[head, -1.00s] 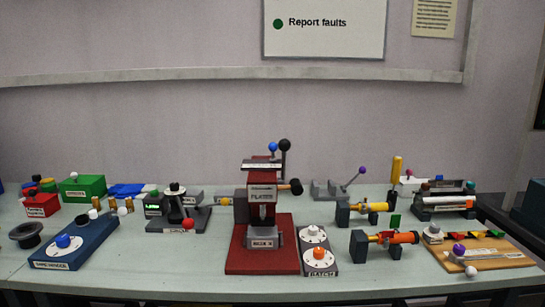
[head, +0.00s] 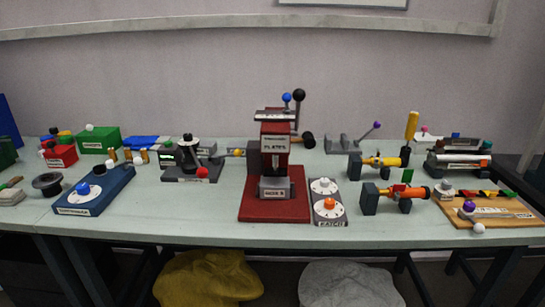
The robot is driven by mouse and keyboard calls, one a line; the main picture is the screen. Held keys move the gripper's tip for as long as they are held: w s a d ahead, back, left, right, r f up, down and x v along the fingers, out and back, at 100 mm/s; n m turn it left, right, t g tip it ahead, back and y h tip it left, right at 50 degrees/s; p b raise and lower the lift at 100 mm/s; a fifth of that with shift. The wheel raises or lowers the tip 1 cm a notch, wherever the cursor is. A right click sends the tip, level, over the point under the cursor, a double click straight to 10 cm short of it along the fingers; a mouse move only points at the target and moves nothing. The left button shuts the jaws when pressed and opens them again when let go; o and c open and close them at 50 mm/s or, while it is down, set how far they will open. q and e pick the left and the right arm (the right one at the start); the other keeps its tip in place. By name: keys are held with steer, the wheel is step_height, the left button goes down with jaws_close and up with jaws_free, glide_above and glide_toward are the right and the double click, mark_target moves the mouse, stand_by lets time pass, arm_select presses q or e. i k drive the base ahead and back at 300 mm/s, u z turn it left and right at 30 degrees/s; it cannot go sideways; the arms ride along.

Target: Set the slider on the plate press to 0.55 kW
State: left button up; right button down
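The red plate press (head: 275,145) stands upright near the middle of the table, on a red base (head: 272,208). Its front label seems to read "PLATES", and a lower label is too small to read surely. A flat top piece with a pale strip (head: 274,116) sits on it. A blue knob (head: 286,97) and a black ball knob (head: 299,95) rise at its top right. A dark handle (head: 308,140) sticks out to the right. I cannot tell which part is the slider, and no kW scale is legible. Neither gripper is in view.
A grey box with white and orange dials (head: 328,203) stands just right of the press. Orange-yellow pump tubes (head: 397,194) are further right. A blue box with a dial (head: 96,190) is at left. The table front (head: 180,225) is clear. Yellow and grey sacks lie below.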

mark_target(287, 97)
steer(key=u, duration=1.8)
steer(key=k, duration=0.9)
steer(key=z, duration=0.95)
